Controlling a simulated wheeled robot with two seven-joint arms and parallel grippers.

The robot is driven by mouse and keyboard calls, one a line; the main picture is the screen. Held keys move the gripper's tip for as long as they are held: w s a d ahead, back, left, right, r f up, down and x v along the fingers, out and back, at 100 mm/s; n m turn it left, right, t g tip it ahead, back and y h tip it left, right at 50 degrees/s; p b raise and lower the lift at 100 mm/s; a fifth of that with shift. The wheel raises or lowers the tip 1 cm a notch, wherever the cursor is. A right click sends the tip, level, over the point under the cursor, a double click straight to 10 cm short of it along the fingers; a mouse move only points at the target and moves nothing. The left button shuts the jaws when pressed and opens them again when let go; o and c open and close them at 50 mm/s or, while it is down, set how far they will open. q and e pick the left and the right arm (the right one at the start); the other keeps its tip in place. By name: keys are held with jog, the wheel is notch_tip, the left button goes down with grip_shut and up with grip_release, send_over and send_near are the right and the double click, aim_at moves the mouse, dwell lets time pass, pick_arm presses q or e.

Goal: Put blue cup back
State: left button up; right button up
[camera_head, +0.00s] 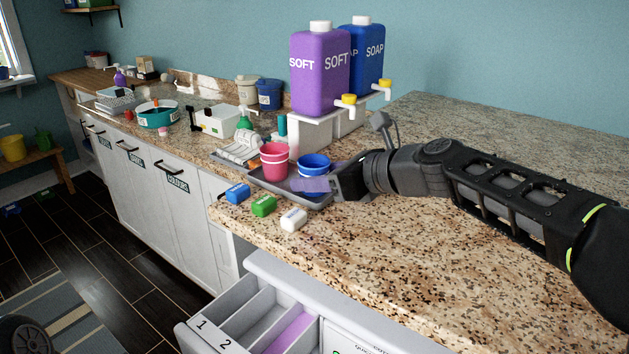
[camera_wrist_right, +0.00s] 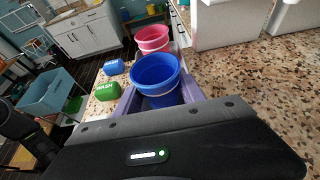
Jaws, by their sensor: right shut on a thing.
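The blue cup (camera_head: 314,162) is at the right end of the grey tray (camera_head: 262,184), beside the pink cup (camera_head: 274,152). My right gripper (camera_head: 312,184) reaches in from the right and is shut on the blue cup, its purple fingers low around it. In the right wrist view the blue cup (camera_wrist_right: 157,75) is upright and looks empty, between the purple fingers, with the pink cup (camera_wrist_right: 152,38) beyond. The fingers hide the cup's lower part, so I cannot tell whether it touches the tray. My left gripper is not in view.
A purple SOFT jug (camera_head: 318,85) and blue SOAP jug (camera_head: 368,65) with taps stand on a white riser (camera_head: 305,130) behind. Blue (camera_head: 237,193), green (camera_head: 263,206) and white (camera_head: 293,219) small blocks lie in front of the tray. An open drawer (camera_head: 262,318) is below; the counter's right is clear.

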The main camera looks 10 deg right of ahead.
jog(key=o, duration=1.2)
jog(key=shift+f, duration=0.15)
jog(key=shift+r, duration=0.25)
jog(key=v, duration=1.2)
